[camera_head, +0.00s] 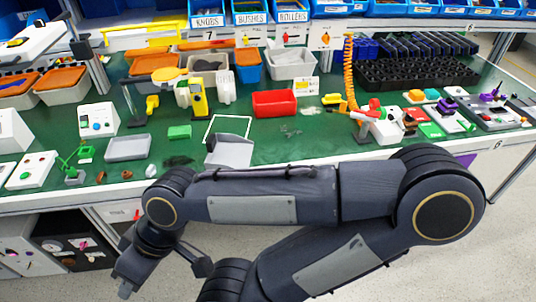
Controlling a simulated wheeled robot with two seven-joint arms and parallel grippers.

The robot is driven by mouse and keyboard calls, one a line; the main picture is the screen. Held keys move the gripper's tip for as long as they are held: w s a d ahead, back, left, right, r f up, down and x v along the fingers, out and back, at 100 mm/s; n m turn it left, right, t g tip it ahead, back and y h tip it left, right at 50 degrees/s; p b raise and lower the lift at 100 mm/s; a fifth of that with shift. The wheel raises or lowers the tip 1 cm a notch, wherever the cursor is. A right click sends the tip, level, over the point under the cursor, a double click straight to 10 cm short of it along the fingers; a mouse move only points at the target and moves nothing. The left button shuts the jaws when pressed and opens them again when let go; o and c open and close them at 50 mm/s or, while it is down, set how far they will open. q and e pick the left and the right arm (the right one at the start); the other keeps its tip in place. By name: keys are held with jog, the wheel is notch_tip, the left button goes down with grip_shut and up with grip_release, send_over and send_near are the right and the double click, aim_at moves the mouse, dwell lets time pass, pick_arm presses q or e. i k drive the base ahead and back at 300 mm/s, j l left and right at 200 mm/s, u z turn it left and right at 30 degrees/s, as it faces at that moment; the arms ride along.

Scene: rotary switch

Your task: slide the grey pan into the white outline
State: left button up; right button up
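The grey pan (230,151) lies on the green bench top near the front edge, left of the middle. The white outline (228,118) is a square marked on the green surface just behind it. The pan's back part overlaps the near side of the outline, and most of the pan is in front of it. My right gripper (165,277) hangs in front of the bench at the lower left, below the bench edge. Its two fingers look spread and empty, well apart from the pan. My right arm passes close in front of the pan. My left gripper is not in view.
A grey tray (128,147) and a green block (179,132) lie left of the outline, with dark debris (178,160) beside the pan. A red bin (274,103) stands behind right. Green surface right of the pan is mostly clear.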

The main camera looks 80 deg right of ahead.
aim_at(226, 150)
jog(key=j+z, duration=0.15)
jog(key=z, duration=2.2)
jog(key=i+l, duration=0.2)
jog(key=l, duration=0.15)
jog(key=i+l, duration=0.2)
jog(key=l, duration=0.2)
jog(key=i+l+u, duration=0.1)
jog(key=l, duration=0.25)
jog(key=i+l, duration=0.5)
jog(key=l, duration=0.25)
